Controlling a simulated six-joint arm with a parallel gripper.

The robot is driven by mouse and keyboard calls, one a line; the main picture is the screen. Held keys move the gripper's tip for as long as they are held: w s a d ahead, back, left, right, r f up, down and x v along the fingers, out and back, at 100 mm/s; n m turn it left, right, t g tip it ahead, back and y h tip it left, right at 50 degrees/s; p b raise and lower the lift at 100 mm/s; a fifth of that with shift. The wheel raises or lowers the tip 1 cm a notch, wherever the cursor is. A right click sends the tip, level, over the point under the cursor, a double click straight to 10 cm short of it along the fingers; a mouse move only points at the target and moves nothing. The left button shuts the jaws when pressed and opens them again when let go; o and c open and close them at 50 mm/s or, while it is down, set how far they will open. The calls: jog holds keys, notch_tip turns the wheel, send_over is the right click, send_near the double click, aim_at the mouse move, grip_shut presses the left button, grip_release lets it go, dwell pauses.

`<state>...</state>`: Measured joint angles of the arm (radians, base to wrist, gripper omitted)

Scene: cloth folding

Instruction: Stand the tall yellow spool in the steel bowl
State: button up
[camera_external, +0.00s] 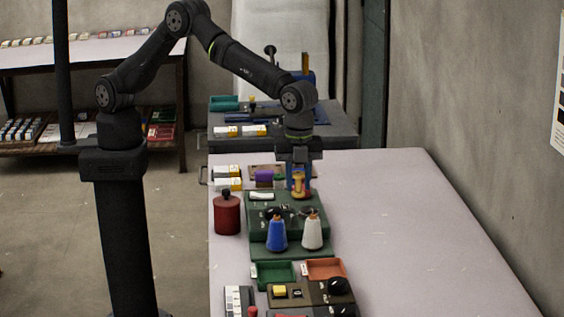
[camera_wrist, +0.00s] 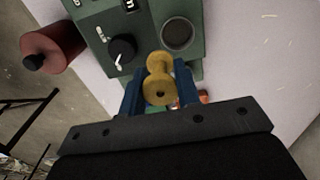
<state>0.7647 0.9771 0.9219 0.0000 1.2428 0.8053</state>
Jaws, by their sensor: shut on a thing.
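My gripper (camera_external: 299,190) is shut on the yellow spool (camera_external: 298,180), just beyond the far edge of the green unit. In the wrist view, the spool (camera_wrist: 159,67) lies between the two blue fingers of my gripper (camera_wrist: 159,86). Both flanges and the narrow waist show. A round, grey-rimmed hollow that looks like the steel bowl (camera_wrist: 178,35) is on the green unit, just past the spool's far end. The spool appears outside it. In the external view I cannot clearly pick out the bowl.
The green unit (camera_external: 261,230) carries a dark knob (camera_wrist: 121,49). Blue (camera_external: 277,235) and white (camera_external: 312,234) cones stand at its front. A red canister (camera_external: 227,215) stands at left. The table's right side (camera_external: 410,230) is clear.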

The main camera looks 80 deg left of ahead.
jog(key=w+f, duration=0.1)
jog(key=w+a+f, duration=0.1)
jog(key=w, duration=0.1)
jog(key=shift+f, duration=1.9)
jog(key=shift+f, duration=0.1)
jog(key=o, duration=0.9)
jog(key=shift+f, duration=0.1)
jog(key=shift+o, duration=0.2)
notch_tip(320, 180, up, 12)
jog(key=shift+r, duration=0.2)
